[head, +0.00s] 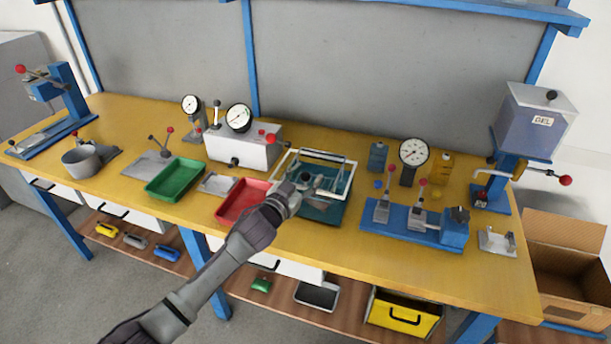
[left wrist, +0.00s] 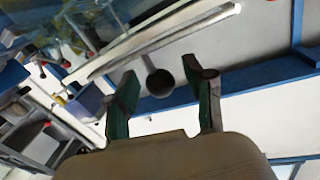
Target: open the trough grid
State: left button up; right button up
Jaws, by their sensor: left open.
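The teal trough (head: 322,212) stands on the yellow bench right of the red tray. A white-framed grid (head: 352,180) lies over it and looks raised at an angle; I cannot tell how far. My left gripper (head: 308,184) is over the trough and hides part of the grid. In the left wrist view the gripper (left wrist: 162,92) is open, with green-padded fingers apart. A dark round knob (left wrist: 160,82) on a stem from a white bar (left wrist: 150,38) shows between the fingers; I cannot tell whether they touch it. My right gripper is out of view.
A red tray (head: 233,212) and a green tray (head: 175,190) lie left of the trough. A grey box with a gauge (head: 235,150) stands behind. A blue fixture (head: 452,232) and a round gauge (head: 413,152) are to the right. The bench's front edge is clear.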

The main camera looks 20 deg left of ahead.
pick_arm(q)
grip_shut()
dwell(0.3)
